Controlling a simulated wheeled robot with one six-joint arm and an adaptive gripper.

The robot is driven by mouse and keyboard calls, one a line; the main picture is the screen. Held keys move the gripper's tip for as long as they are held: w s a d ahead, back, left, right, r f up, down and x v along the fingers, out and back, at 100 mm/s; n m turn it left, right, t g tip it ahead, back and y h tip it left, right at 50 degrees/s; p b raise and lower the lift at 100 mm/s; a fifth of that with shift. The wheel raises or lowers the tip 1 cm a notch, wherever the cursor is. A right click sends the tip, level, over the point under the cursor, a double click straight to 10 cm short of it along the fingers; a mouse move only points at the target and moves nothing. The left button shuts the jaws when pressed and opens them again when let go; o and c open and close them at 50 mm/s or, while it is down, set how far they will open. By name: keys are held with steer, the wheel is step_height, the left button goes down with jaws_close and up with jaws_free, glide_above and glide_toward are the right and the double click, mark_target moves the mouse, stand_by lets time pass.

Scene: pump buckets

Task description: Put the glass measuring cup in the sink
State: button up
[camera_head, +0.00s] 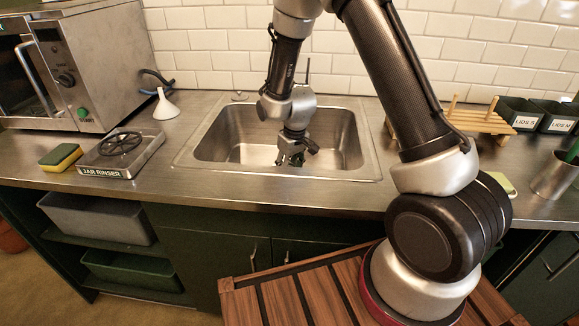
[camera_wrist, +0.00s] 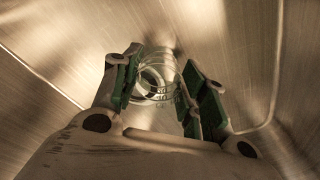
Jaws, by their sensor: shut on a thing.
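The glass measuring cup (camera_wrist: 158,82) is clear, with markings on its side, and shows between the green-padded fingers in the wrist view. My gripper (camera_wrist: 160,88) is shut on it. In the head view my gripper (camera_head: 291,158) points down inside the sink (camera_head: 212,150), a steel basin set in the counter. The cup cannot be made out there. The wrist view shows the basin's steel surfaces (camera_wrist: 225,40) around and beyond the cup. I cannot tell whether the cup touches the bottom.
A jar rinser (camera_head: 110,165), a yellow sponge (camera_head: 60,157) and a white funnel (camera_head: 166,105) stand left of the sink. A wooden rack (camera_head: 475,121), black lid bins (camera_head: 520,113) and a metal cup (camera_head: 553,178) are at the right. The sink's rim surrounds my gripper.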

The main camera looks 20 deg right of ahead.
steer(key=o, duration=1)
steer(key=shift+o, duration=0.2)
steer(key=r, duration=0.3)
steer(key=s+r, duration=0.1)
steer(key=r, duration=0.7)
steer(key=shift+s+d, duration=0.2)
steer(key=shift+d, duration=0.1)
steer(key=s+d+r+m, duration=0.1)
steer(key=s+d+r, duration=0.3)
steer(key=r, duration=0.6)
steer(key=s+d+r+m+t, duration=0.1)
steer(key=s+d+r, duration=0.2)
steer(key=s, duration=0.4)
steer(key=s+d+r+m, duration=0.1)
steer(key=s+d+r, duration=0.2)
steer(key=s+r, duration=0.2)
steer(key=s+d+r+m+t, duration=0.1)
steer(key=s+d+r, duration=0.3)
steer(key=s, duration=0.7)
steer(key=shift+s+m+t+h, duration=0.25)
steer(key=shift+m+t+h, duration=0.05)
steer(key=shift+h, duration=0.1)
steer(key=shift+d, duration=0.1)
